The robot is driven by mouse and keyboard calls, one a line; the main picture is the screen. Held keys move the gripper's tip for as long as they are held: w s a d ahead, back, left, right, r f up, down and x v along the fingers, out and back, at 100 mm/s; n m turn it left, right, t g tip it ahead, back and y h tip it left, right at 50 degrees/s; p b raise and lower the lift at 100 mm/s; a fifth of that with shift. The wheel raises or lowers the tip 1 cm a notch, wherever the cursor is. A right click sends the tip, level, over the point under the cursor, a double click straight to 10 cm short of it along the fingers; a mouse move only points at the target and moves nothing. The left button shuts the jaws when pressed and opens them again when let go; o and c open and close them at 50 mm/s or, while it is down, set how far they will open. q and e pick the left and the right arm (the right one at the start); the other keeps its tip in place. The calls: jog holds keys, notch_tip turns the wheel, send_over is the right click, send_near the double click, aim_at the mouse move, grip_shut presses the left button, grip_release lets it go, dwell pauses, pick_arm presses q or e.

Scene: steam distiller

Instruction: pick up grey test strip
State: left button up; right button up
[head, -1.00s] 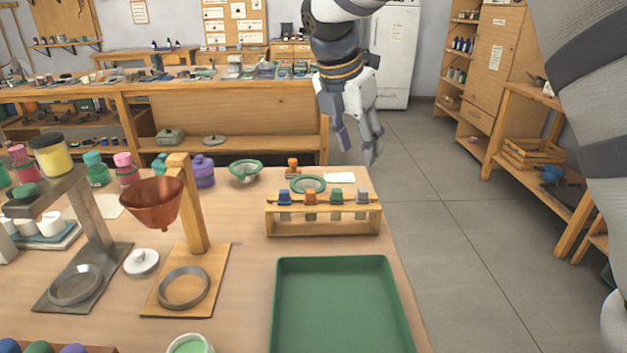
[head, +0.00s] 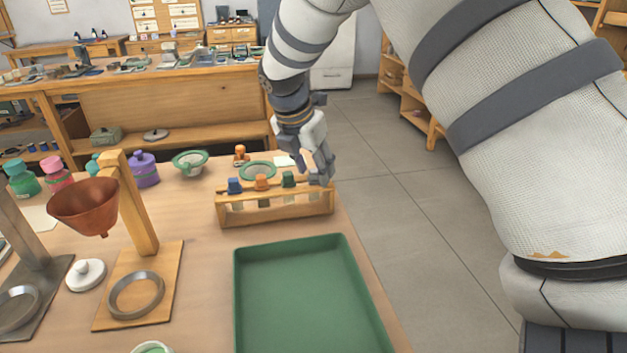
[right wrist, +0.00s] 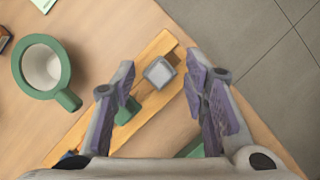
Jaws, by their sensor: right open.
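The grey test strip shows in the right wrist view as a grey square top (right wrist: 159,73) in the end slot of the wooden rack (right wrist: 168,40). In the head view the rack (head: 275,212) stands on the table, and my right gripper hides the grey item at its right end. My right gripper (head: 320,178) is open and points down over that end. In the right wrist view its fingers (right wrist: 160,80) are on either side of the grey top, with gaps visible. My left gripper is not in view.
Blue (head: 234,186), orange (head: 261,182) and green (head: 288,179) tops stand in the same rack. A green tray (head: 240,300) is in front. A copper funnel (head: 84,207) on a stand is left. The table's right edge is close.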

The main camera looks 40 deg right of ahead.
aim_at(313, 171)
jog(key=shift+r, duration=0.1)
jog(key=c, duration=0.8)
jog(key=shift+c, duration=0.2)
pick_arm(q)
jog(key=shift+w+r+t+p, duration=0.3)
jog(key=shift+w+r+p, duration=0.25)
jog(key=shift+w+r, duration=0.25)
pick_arm(e)
notch_tip(313, 171, up, 17)
